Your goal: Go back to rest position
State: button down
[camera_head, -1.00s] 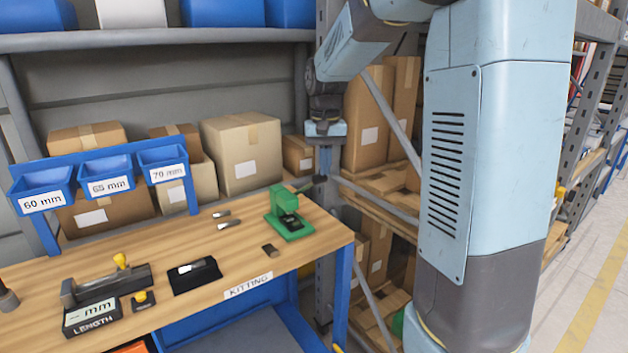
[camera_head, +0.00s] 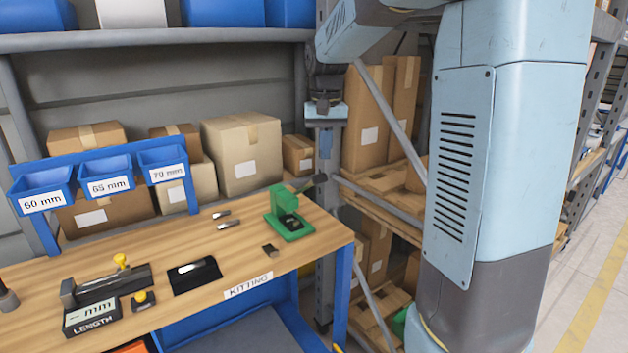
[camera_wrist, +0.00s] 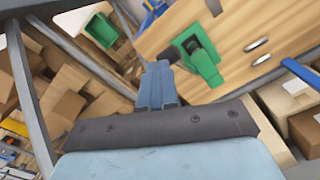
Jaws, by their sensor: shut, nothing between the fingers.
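My gripper (camera_head: 325,143) hangs pointing down at the back right, beyond the right end of the wooden workbench (camera_head: 225,270). It is shut and holds nothing. In the wrist view my gripper (camera_wrist: 158,85) shows as two blue fingers close together, above the bench's edge. The green press (camera_head: 290,215) stands at the right end of the bench, in front of and left of my gripper. The press also shows just beyond the fingertips in the wrist view (camera_wrist: 203,60).
Three blue bins (camera_head: 105,187) labelled 60, 65 and 70 mm stand on a rack at the left. A length gauge (camera_head: 92,318), a black tray (camera_head: 195,278) and small metal pieces (camera_head: 228,226) lie on the bench. Cardboard boxes (camera_head: 243,155) fill the shelves behind.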

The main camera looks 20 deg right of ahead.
jog(key=s+n+t, duration=0.2)
jog(key=s+t, duration=0.3)
jog(key=s, duration=2.1)
jog(key=shift+a+t, duration=0.15)
jog(key=shift+t, duration=0.15)
